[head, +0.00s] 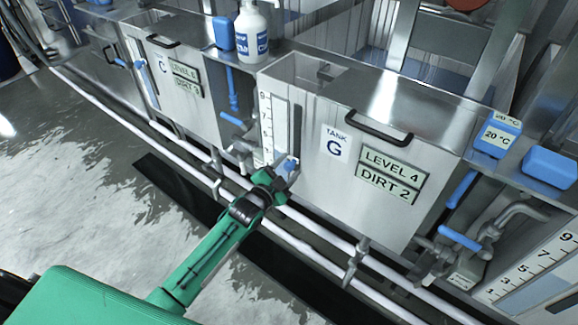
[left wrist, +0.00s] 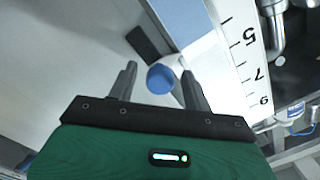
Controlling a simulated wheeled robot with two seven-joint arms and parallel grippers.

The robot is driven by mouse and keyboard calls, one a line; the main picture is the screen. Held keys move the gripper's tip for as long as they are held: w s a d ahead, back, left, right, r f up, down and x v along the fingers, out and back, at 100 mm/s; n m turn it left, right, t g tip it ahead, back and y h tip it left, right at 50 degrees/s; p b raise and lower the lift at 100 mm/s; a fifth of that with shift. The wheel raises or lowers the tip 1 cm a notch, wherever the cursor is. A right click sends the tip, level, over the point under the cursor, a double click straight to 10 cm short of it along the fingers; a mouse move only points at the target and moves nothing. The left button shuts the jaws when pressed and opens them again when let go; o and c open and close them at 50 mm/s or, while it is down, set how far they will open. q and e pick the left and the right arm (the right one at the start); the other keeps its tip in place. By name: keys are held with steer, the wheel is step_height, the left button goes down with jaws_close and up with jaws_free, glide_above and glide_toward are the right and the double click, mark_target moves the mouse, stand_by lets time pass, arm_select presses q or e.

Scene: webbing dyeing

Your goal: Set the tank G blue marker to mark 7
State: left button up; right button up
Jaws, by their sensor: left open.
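Tank G (head: 345,150) is a steel box with labels reading "TANK G", "LEVEL 4" and "DIRT 2". A white number scale (head: 266,125) with a dark slot beside it runs up its left front; the scale also shows in the left wrist view (left wrist: 240,60), with 5, 7 and 9 legible. The blue marker (head: 289,165) is near the slot's lower end. In the left wrist view its round blue knob (left wrist: 161,79) lies between the fingers. My left gripper (head: 281,174) is open around the knob; finger contact cannot be told. My right gripper is not in view.
Pipes and blue-handled valves (head: 460,238) line the tank fronts. A neighbouring tank C (head: 170,90) stands at left with its own scale. A white bottle (head: 251,32) and blue blocks sit on the ledge above. White rails (head: 300,230) run below; open floor lies in front.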

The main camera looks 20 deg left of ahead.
arm_select(q)
steer(key=shift+w+d, duration=0.15)
steer(key=shift+w, duration=0.35)
jaws_close()
steer(key=shift+r, duration=0.15)
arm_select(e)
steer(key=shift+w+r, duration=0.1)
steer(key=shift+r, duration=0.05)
